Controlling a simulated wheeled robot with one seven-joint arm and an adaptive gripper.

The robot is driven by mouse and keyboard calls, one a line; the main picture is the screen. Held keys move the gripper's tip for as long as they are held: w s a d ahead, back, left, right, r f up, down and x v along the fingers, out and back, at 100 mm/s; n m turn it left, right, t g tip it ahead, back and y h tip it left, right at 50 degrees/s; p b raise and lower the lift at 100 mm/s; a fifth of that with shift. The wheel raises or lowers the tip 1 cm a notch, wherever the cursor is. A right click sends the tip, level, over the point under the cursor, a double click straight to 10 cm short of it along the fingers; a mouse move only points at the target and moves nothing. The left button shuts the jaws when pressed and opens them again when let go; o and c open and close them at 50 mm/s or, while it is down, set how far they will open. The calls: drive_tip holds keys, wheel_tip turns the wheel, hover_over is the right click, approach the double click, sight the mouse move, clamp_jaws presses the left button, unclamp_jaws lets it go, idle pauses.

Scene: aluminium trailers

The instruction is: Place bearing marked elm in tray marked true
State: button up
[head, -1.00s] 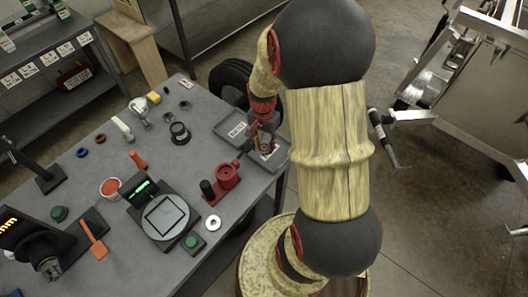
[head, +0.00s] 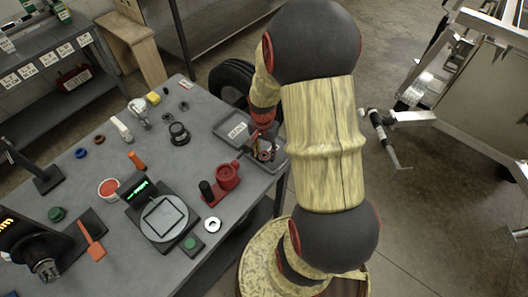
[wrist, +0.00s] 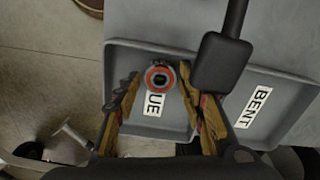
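A small ring-shaped bearing (wrist: 160,77), red-rimmed with a dark centre, sits in a grey tray (wrist: 123,62) over part of its label; only "UE" shows. Any mark on the bearing is not readable. My gripper (wrist: 158,84) is above this tray, its fingers spread either side of the bearing with visible gaps. In the head view my gripper (head: 264,143) is at the table's right corner, over the near tray (head: 279,164), partly hidden by my arm.
A tray labelled BENT (wrist: 290,83) adjoins on the right in the wrist view. A red fixture (head: 228,177), a scale (head: 163,217) and a silver ring (head: 212,225) stand on the grey table (head: 105,175). The tray lies near the table edge, with floor beyond.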

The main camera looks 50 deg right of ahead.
sight(264, 155)
drive_tip(key=shift+r, duration=0.1)
wheel_tip(264, 155, up, 12)
drive_tip(key=p, duration=0.3)
drive_tip(key=a+r+n+t, duration=0.2)
drive_tip(key=a+r+n, duration=0.4)
drive_tip(key=a+r, duration=0.55)
drive_tip(key=s+a+r+n+t, duration=0.3)
drive_tip(key=s+a+r+n, duration=0.4)
drive_tip(key=a, duration=0.4)
wheel_tip(264, 155, up, 2)
drive_tip(key=shift+s+r+n+t, duration=0.15)
drive_tip(key=shift+s+n+t, duration=0.15)
drive_tip(key=shift+n, duration=0.5)
